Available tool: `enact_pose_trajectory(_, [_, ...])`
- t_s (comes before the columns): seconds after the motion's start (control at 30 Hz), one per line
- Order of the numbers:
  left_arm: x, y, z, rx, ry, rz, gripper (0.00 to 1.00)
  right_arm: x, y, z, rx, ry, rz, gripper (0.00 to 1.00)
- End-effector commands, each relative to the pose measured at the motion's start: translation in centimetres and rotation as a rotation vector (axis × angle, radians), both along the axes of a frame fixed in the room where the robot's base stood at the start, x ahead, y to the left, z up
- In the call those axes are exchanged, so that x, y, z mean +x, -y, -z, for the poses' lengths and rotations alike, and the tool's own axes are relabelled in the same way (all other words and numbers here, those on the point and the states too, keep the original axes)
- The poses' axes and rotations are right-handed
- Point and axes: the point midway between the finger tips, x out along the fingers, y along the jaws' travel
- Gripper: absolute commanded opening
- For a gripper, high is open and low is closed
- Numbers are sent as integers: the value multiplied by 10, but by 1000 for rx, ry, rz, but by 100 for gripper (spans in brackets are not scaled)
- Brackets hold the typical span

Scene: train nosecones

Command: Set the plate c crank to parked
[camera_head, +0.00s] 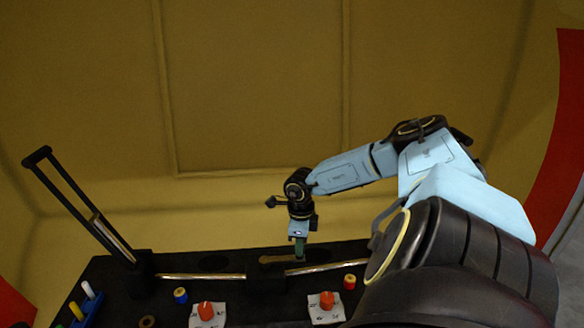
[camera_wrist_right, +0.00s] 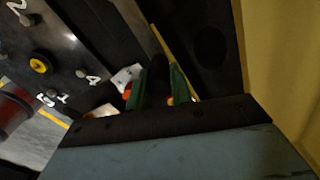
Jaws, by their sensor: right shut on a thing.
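My right gripper (camera_head: 299,254) reaches down to the black bench top at its middle back. In the right wrist view, its two green fingers (camera_wrist_right: 158,78) stand on either side of a dark, upright-looking handle (camera_wrist_right: 158,70) and are shut on it. I cannot tell for sure whether this handle is the plate c crank; no plate letter can be read. A metal bar (camera_head: 325,267) runs along the bench to the right of the gripper, and another bar (camera_head: 200,276) to its left. The gripper hides the handle's lower part. My left gripper is not in view.
Two orange knobs (camera_head: 205,311) (camera_head: 327,300) sit on white marked plates in front. A tall black-handled lever (camera_head: 80,200) leans at the left. A blue rack (camera_head: 86,306) holds white and yellow pegs. The right wrist view shows a numbered grey panel (camera_wrist_right: 60,55) with a yellow knob.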

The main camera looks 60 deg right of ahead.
Motion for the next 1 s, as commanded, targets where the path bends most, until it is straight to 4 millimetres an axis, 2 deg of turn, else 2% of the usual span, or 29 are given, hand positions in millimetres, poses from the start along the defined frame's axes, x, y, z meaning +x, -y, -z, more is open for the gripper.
enact_pose_trajectory(0.47, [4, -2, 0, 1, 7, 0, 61, 2, 4, -2, -6, 8, 7, 0])
enact_pose_trajectory(0.5, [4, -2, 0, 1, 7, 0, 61, 2, 4, -2, -6, 8, 7, 25])
enact_pose_trajectory(0.63, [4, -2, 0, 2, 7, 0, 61, 1, 4, -2, -4, 6, 6, 42])
enact_pose_trajectory(1.0, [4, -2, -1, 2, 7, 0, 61, 0, 3, -6, -2, 3, 4, 43])
